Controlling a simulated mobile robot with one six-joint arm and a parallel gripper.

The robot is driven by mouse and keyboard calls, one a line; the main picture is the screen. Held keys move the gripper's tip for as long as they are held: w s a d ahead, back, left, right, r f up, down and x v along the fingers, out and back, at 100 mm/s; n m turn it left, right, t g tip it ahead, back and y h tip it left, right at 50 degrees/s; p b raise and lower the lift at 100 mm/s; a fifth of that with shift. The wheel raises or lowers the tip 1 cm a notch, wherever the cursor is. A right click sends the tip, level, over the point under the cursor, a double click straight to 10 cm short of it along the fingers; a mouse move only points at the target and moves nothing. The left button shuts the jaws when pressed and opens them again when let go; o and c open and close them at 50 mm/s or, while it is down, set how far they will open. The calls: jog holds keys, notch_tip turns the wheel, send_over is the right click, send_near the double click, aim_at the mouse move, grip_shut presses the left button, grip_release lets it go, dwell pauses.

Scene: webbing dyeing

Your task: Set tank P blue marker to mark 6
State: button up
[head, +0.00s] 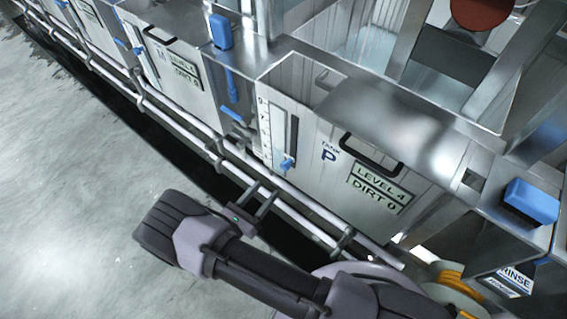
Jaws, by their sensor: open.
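Tank P (310,185) is a metal tank with a "P" label and a display (377,188) reading LEVEL 4, DIRT 0. A white vertical scale (264,128) runs down the left of its front; 9 and 7 can be made out near the top, while the lower digits are too small to read. The blue marker (287,163) sits near the low end of the scale. My gripper (266,191) is open and empty, just below and left of the marker, in front of the pipe rails and apart from the marker.
Pipe rails (312,206) run along the tank fronts. Tank M (172,75) stands to the left, with blue handles (232,116) between the tanks. A blue block (532,200) and a RINSE sign (514,281) are at the right. Open grey floor (70,190) lies left.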

aim_at(284, 169)
jog(key=b+x, duration=0.2)
jog(key=x, duration=0.9)
jog(key=shift+w+d, duration=0.2)
jog(key=shift+w, duration=0.15)
grip_shut()
dwell(0.6)
